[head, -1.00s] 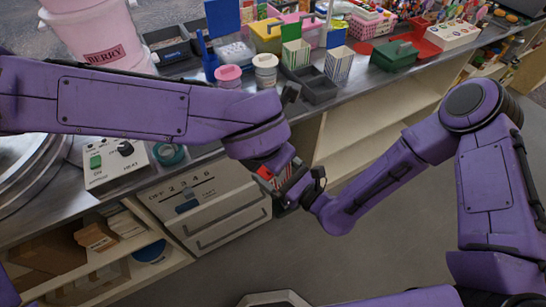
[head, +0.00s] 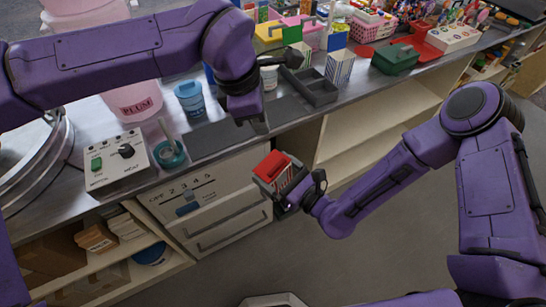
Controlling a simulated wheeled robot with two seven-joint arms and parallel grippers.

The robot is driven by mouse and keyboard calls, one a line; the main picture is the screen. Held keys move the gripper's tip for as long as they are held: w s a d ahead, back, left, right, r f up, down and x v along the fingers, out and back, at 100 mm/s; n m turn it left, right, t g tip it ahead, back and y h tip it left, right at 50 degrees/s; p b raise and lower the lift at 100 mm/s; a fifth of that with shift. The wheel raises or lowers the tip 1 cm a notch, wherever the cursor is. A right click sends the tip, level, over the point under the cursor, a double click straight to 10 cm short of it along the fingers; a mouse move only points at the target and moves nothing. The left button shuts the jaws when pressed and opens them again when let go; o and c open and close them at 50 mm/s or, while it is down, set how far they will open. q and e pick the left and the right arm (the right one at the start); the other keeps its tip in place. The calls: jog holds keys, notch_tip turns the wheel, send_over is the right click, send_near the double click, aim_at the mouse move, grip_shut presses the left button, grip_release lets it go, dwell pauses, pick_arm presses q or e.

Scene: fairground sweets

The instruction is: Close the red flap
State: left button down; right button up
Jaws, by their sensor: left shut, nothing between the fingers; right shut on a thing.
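A small striped box (head: 287,184) has a red flap (head: 270,164) on its top. The flap lies over most of the top; I cannot tell whether it is fully flat or slightly raised. My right gripper (head: 289,197) is shut on the box and holds it in front of the counter drawers, its fingers partly hidden behind the box. My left gripper (head: 259,125) is shut and empty, pointing down at the counter's front edge, above and apart from the box.
The metal counter (head: 225,158) runs across behind the box. A control box (head: 124,160), a teal bowl (head: 170,155), a blue cup (head: 190,98) and a dark divided tray (head: 315,88) stand on it. The floor in front is clear.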

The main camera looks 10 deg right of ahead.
pick_arm(q)
jog(key=r+m, duration=0.2)
jog(key=m, duration=0.3)
jog(key=m+g, duration=0.1)
jog(key=m, duration=0.3)
send_near(277, 167)
jog(key=x, duration=0.7)
jog(key=shift+w+a, duration=0.1)
